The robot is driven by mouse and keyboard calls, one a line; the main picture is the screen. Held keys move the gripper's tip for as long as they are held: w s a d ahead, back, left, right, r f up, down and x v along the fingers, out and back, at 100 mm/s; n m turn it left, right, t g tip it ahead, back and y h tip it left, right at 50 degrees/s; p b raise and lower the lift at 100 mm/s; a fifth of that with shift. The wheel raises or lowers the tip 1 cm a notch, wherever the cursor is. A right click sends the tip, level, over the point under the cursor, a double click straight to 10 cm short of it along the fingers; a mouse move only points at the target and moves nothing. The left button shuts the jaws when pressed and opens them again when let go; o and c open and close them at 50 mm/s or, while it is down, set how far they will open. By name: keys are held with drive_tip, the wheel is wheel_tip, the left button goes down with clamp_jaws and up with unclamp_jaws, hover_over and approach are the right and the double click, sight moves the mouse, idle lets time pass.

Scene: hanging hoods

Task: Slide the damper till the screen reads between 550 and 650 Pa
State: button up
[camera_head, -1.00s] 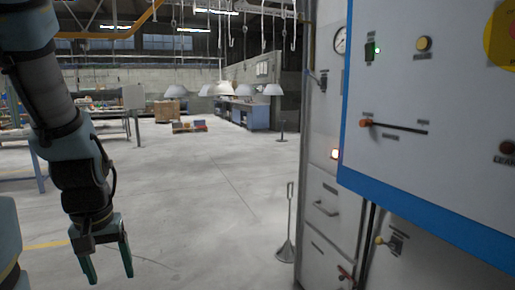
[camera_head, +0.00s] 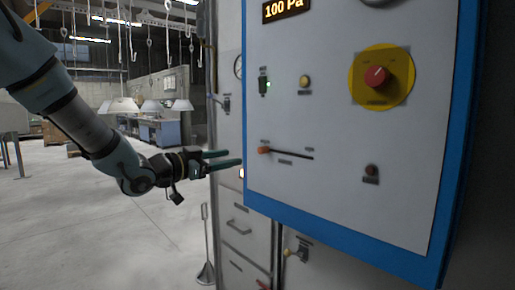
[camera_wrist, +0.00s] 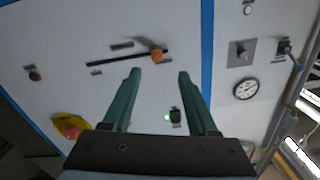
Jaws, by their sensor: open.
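The damper slider has an orange knob (camera_head: 264,150) at the left end of a dark horizontal slot (camera_head: 290,154) on the white panel. The screen (camera_head: 286,9) at the top of the panel reads 100 Pa. My gripper (camera_head: 240,158) is open and empty, with its fingers pointing right toward the panel, left of the knob in the head view. In the wrist view my gripper (camera_wrist: 157,75) shows two green fingers apart, and the orange knob (camera_wrist: 157,56) appears just beyond the gap between their tips. The fingers do not appear to touch the knob.
The blue-edged panel also bears a red stop button on a yellow disc (camera_head: 375,77), a green-lit switch (camera_head: 264,82), a yellow button (camera_head: 304,81) and a dark red button (camera_head: 371,170). A gauge (camera_wrist: 246,89) is on the grey cabinet. Open floor lies left.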

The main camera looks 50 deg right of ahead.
sight(260, 151)
drive_tip(key=d+p, duration=0.1)
drive_tip(key=d, duration=0.2)
drive_tip(key=d+p, duration=0.1)
drive_tip(key=d, duration=0.2)
drive_tip(key=s+d+p, duration=0.1)
drive_tip(key=d, duration=0.3)
drive_tip(key=shift+r+p, duration=0.3)
drive_tip(key=shift+d+f, duration=0.15)
drive_tip(key=shift+d, duration=0.4)
drive_tip(key=shift+c, duration=0.3)
clamp_jaws()
